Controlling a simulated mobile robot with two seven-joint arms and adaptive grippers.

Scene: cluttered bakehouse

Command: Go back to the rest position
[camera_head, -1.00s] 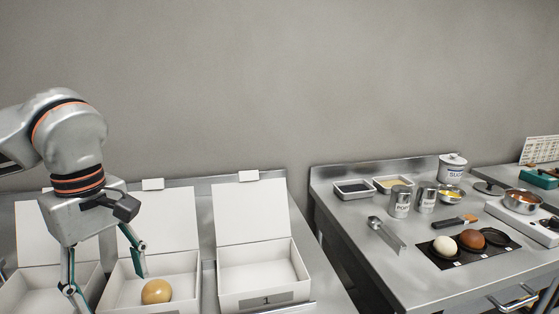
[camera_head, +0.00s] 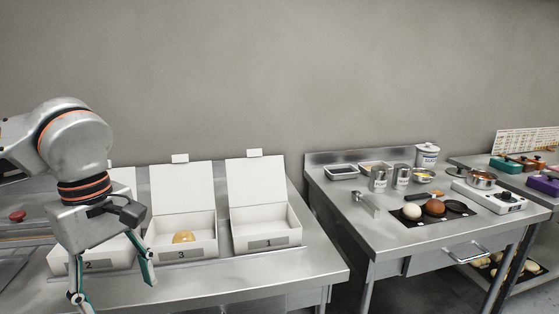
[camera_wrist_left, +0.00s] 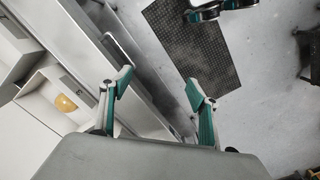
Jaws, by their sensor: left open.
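My left gripper (camera_head: 112,282) is open and empty in the head view, in front of the boxes and above the counter's front part. It also shows in the left wrist view (camera_wrist_left: 160,90), fingers spread over the counter edge and floor. A round golden bun (camera_head: 184,237) lies in the open white box numbered 3 (camera_head: 201,247); in the wrist view the bun (camera_wrist_left: 66,103) is left of the fingers, apart from them.
An open white box numbered 1 (camera_head: 283,238) stands to the right, and a box numbered 2 (camera_head: 118,262) is partly behind my gripper. A steel table (camera_head: 400,238) holds cans, a black tray with round pieces and a hot plate (camera_head: 490,196). A dark floor mat (camera_wrist_left: 195,50) lies below.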

